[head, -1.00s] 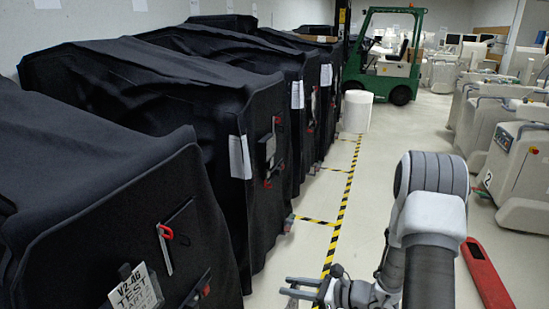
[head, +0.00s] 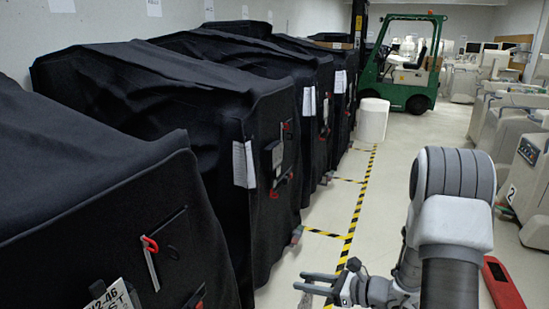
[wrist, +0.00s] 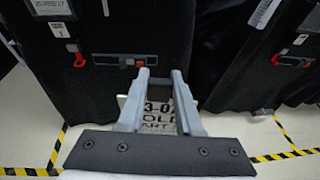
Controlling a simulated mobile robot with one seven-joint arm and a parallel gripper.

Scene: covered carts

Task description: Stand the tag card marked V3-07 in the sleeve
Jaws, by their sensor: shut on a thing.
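My gripper (wrist: 160,74) is shut on a tag card (wrist: 158,115). In the head view my gripper (head: 300,281) is low over the floor, to the right of the covered carts. A grey framed holder with writing (wrist: 50,8) hangs on the black cover at the upper left of the wrist view; I cannot tell whether it is the sleeve. The card is apart from it.
A slot with a red tab (wrist: 118,60) is on the cover just beyond the fingers. Another card, marked 2-46 (head: 115,298), is on the nearest cart. Striped tape (head: 350,225) edges the cart row. A white drum (head: 373,120) and a green forklift (head: 405,60) stand farther back.

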